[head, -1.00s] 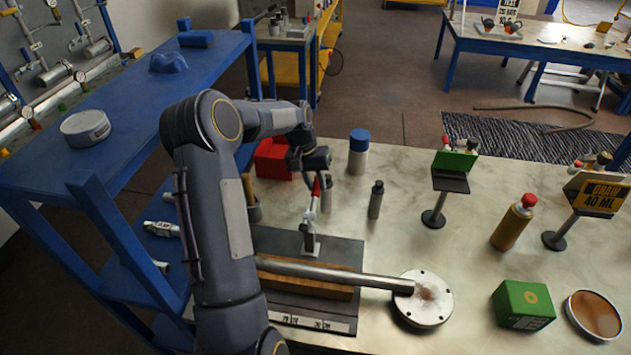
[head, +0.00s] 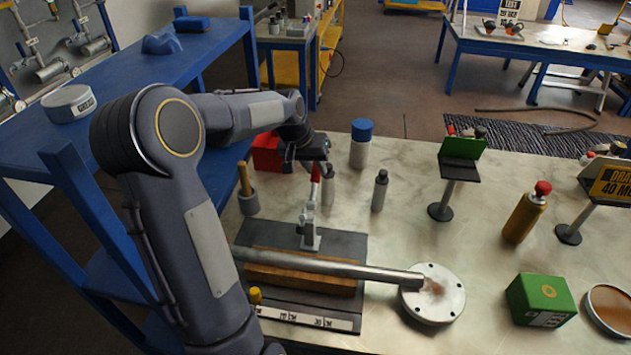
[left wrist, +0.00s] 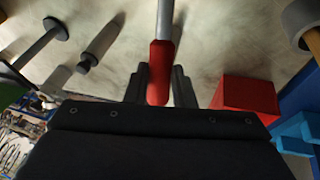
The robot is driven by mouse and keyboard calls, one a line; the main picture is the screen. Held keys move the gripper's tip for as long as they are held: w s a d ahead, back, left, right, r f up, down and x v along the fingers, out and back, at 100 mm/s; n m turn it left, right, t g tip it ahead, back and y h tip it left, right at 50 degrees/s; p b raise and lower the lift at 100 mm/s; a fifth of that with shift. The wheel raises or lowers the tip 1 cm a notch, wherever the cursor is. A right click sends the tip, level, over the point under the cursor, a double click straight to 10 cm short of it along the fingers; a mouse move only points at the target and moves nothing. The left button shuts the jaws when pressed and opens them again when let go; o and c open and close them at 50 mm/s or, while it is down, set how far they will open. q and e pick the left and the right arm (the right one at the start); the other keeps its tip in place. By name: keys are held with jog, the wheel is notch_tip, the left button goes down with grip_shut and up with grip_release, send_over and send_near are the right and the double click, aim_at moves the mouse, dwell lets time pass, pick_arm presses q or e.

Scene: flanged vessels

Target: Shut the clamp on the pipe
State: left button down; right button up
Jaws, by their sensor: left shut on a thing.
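The grey pipe (head: 335,266) lies across a wooden block (head: 300,284) on a dark base plate, with a round flange (head: 440,300) at its right end. The clamp (head: 310,232) stands on the plate just behind the pipe. Its lever points up and ends in a red grip. My left gripper (head: 315,170) is at the top of the lever. In the left wrist view the red grip (left wrist: 159,75) lies between the fingers of my left gripper (left wrist: 158,88), which is shut on it. Whether the clamp touches the pipe cannot be told. My right gripper is not in view.
A grey bottle (head: 380,190) and a blue-capped jar (head: 361,145) stand right of my left gripper. A green box (head: 541,300) stands at right. The blue shelf (head: 60,215) borders the left.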

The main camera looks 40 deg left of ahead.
pick_arm(q)
jog(key=s+d+t+y+b, duration=0.1)
jog(key=s+t+b, duration=0.1)
jog(key=b, duration=0.4)
jog(key=s+d+r+m+t+y+b, duration=0.1)
jog(key=s+t+b, duration=0.1)
jog(key=b, duration=0.5)
jog(key=s+d+r+t+y+b, duration=0.1)
jog(key=s+t+b, duration=0.1)
jog(key=t+b, duration=0.2)
jog(key=shift+s+d+r+y+b, duration=0.1)
jog(key=shift+d+r+y+b, duration=0.25)
jog(key=shift+b, duration=1.35)
jog(key=shift+s+r+m+t+b, duration=0.1)
jog(key=shift+s+m+t+b, duration=0.25)
jog(key=shift+b, duration=0.2)
jog(key=shift+w, duration=0.1)
jog(key=c, duration=1.2)
grip_release()
jog(key=shift+r, duration=0.1)
jog(key=p+v, duration=0.1)
jog(key=v, duration=0.6)
jog(key=shift+s+d, duration=0.15)
jog(key=shift+s, duration=0.25)
